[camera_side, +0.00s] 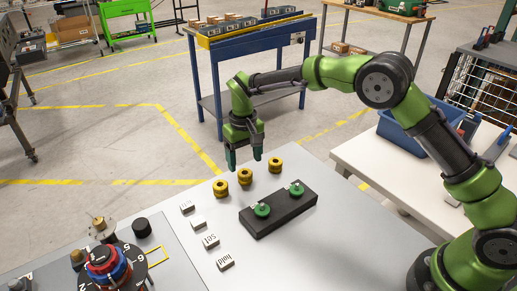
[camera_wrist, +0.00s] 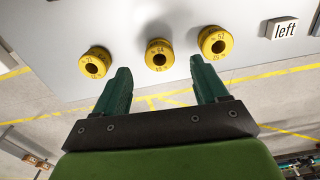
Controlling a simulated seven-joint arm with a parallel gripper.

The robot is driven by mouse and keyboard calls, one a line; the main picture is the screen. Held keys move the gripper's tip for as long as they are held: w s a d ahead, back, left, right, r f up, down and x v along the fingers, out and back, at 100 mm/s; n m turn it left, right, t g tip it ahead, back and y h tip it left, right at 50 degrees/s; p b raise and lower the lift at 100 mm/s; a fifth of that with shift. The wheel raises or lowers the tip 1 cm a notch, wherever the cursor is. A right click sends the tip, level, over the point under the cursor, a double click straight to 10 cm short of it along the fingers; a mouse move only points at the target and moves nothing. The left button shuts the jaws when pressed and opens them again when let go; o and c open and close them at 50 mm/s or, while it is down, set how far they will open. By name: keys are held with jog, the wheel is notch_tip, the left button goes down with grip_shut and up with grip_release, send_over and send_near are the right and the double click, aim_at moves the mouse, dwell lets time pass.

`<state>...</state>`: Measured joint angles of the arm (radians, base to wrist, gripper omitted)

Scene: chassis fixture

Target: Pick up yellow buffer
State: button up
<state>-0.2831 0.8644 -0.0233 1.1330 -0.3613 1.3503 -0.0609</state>
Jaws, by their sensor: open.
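Three yellow ring-shaped buffers stand in a row on the grey tabletop in the side view: one at the right (camera_side: 275,164), one in the middle (camera_side: 245,177) and one at the left (camera_side: 220,189). The wrist view also shows the left-hand buffer (camera_wrist: 95,62), the middle buffer (camera_wrist: 159,55) and the right-hand buffer (camera_wrist: 215,42), each with a dark centre hole. My gripper (camera_side: 244,162) is open and empty, with green fingers, just above and behind the row. In the wrist view the middle buffer appears between and beyond the fingertips (camera_wrist: 160,70). I see no contact.
A black block (camera_side: 279,214) with two green-topped parts (camera_side: 262,210) sits in front of the buffers. Several small white labelled blocks (camera_side: 211,241) lie to the left. A turret-like device (camera_side: 103,261) with red and blue rings stands at lower left. The table edge is close behind the buffers.

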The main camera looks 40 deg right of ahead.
aim_at(245, 170)
jog(key=shift+w+f, duration=0.15)
jog(key=shift+f, duration=1.2)
jog(key=shift+w+f, duration=0.1)
jog(key=shift+f, duration=1.2)
jog(key=shift+d, duration=0.1)
jog(key=c, duration=1.2)
